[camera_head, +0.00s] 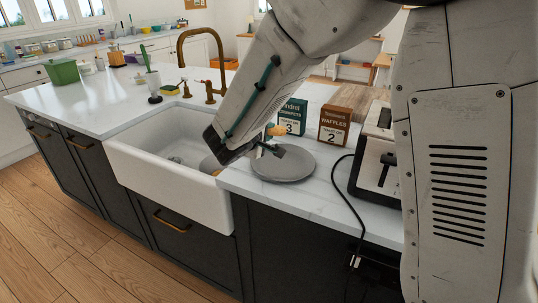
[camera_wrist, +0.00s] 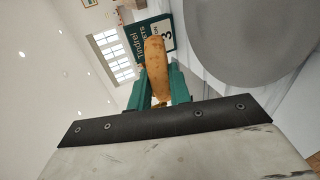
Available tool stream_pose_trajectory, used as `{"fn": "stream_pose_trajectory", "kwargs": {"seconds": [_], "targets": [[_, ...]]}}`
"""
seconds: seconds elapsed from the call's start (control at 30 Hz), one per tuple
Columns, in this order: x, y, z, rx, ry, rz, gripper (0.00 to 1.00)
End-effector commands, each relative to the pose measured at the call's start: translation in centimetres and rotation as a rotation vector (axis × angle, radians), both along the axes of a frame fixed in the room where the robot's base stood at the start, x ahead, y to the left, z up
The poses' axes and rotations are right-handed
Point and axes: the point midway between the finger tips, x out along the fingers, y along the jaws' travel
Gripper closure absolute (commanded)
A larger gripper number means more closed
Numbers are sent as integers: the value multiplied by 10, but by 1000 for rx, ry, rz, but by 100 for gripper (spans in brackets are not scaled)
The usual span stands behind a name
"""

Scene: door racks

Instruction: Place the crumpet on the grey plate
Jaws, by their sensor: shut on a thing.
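The crumpet (camera_head: 277,130) is golden brown and sits between the teal fingers of my gripper (camera_head: 268,147). In the wrist view the crumpet (camera_wrist: 155,62) is seen edge-on, held upright between the fingers of my gripper (camera_wrist: 158,92), which is shut on it. The grey plate (camera_head: 284,168) lies flat on the white counter just right of the sink, with its visible surface bare. My gripper is over or beside the plate's back left part, and the crumpet is above the counter. The plate also shows at the upper right of the wrist view (camera_wrist: 250,42).
A green box (camera_head: 292,117) and a brown waffles box (camera_head: 334,126) stand behind the plate. A toaster (camera_head: 372,158) is to the right, its black cord (camera_head: 337,190) running over the counter edge. The white sink (camera_head: 170,160) is left, with a brass tap (camera_head: 205,65) behind.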

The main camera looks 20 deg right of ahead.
Motion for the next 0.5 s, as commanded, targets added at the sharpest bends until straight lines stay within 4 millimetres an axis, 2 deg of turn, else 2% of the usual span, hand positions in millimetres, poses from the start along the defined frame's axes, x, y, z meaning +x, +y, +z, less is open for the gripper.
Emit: {"fn": "stream_pose_trajectory", "kwargs": {"seconds": [0.2,0.5], "targets": [[0,0,-35,-4,5,1,100],[0,3,-69,-2,3,3,100]]}}
